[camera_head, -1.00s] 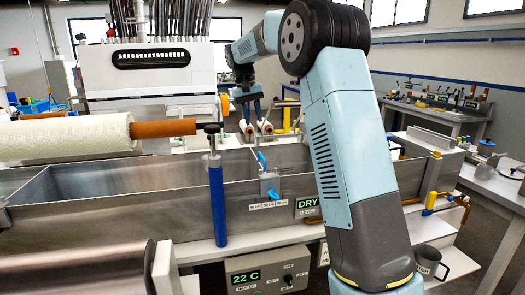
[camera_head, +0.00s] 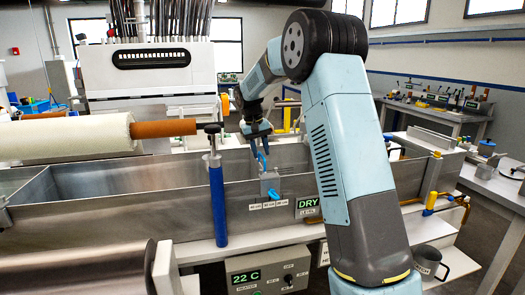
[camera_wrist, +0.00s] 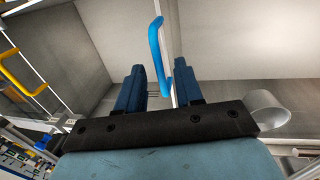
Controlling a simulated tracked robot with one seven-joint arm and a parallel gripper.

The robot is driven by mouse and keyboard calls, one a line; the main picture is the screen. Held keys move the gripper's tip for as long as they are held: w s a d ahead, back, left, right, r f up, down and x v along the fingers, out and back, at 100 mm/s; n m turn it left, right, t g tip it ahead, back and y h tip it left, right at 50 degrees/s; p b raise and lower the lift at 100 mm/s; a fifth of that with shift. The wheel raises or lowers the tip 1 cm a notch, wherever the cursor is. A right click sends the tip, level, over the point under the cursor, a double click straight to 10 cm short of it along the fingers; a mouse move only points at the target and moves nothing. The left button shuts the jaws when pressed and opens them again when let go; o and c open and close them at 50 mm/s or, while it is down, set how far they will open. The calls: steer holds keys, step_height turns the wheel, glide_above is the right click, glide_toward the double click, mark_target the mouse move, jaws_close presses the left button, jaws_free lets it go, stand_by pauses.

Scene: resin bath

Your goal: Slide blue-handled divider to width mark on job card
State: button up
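The divider's upright blue handle (camera_head: 261,161) stands above a grey block (camera_head: 269,184) on the near rim of the steel bath. A second blue lever (camera_head: 273,195) sticks out from the block's front. Small width labels (camera_head: 256,207) line the rim below; their text is too small to read surely. My gripper (camera_head: 257,138) hangs just above the handle. In the wrist view, its two dark-blue fingers (camera_wrist: 159,90) are apart, and the blue handle (camera_wrist: 156,50) shows in the gap, its lower end between them. Contact cannot be told. I cannot make out the job card.
The steel bath (camera_head: 110,215) spans the front. A blue post (camera_head: 217,205) stands left of the divider, and a white roll (camera_head: 70,137) lies above the bath. A DRY display (camera_head: 308,203) and a 22 C panel (camera_head: 265,277) are on the front. A mug (camera_head: 428,262) sits at right.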

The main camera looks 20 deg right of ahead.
jaws_close()
stand_by(0.4)
stand_by(1.1)
